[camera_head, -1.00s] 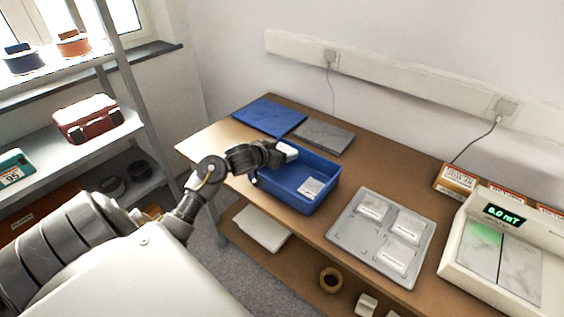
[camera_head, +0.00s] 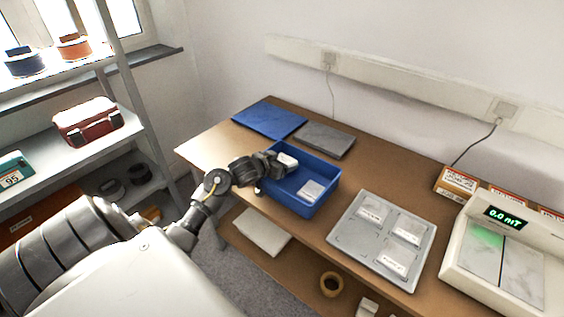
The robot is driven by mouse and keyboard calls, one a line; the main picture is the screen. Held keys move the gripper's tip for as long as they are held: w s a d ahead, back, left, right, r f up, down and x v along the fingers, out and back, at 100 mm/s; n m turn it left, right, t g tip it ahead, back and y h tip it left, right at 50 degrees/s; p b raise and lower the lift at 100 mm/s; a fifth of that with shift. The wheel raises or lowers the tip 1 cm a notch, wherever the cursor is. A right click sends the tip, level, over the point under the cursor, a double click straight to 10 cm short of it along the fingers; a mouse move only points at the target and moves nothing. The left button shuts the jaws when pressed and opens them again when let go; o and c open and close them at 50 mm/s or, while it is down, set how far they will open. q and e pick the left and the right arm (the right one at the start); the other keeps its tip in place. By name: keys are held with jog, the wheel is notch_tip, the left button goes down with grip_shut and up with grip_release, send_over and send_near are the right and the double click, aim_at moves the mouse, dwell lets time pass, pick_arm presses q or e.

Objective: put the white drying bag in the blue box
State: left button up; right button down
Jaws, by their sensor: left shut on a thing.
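The blue box (camera_head: 325,177) stands open on the wooden table. One white bag (camera_head: 311,190) lies inside it on the floor at the right. My left gripper (camera_head: 283,163) reaches over the box's left side and is shut on a white drying bag (camera_head: 288,159), held at the box's opening. The gripper's fingers hide part of this bag. A grey tray (camera_head: 346,238) to the right holds several white bags, among them one at its top left (camera_head: 371,212). My right gripper is not in view.
A blue lid or mat (camera_head: 269,118) and a grey slab (camera_head: 325,139) lie behind the box. A white instrument with a green display (camera_head: 505,217) stands at the right, near small cartons (camera_head: 457,181). A metal shelf (camera_head: 138,128) stands at the left.

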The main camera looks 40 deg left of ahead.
pick_arm(q)
jog(key=shift+s+d+f, duration=0.15)
jog(key=shift+f, duration=0.4)
jog(key=o, duration=0.8)
jog(key=shift+f, duration=0.1)
jog(key=shift+o, duration=0.3)
jog(key=shift+s+d+f, duration=0.1)
jog(key=shift+d+f, duration=0.05)
jog(key=shift+r, duration=0.4)
jog(key=shift+s+r, duration=0.25)
jog(key=shift+r, duration=0.05)
jog(key=p+v, duration=0.1)
jog(key=v, duration=0.4)
jog(key=r+v, duration=0.1)
jog(key=v, duration=0.5)
jog(key=shift+a+p, duration=0.25)
jog(key=shift+p, duration=0.1)
jog(key=shift+w, duration=0.1)
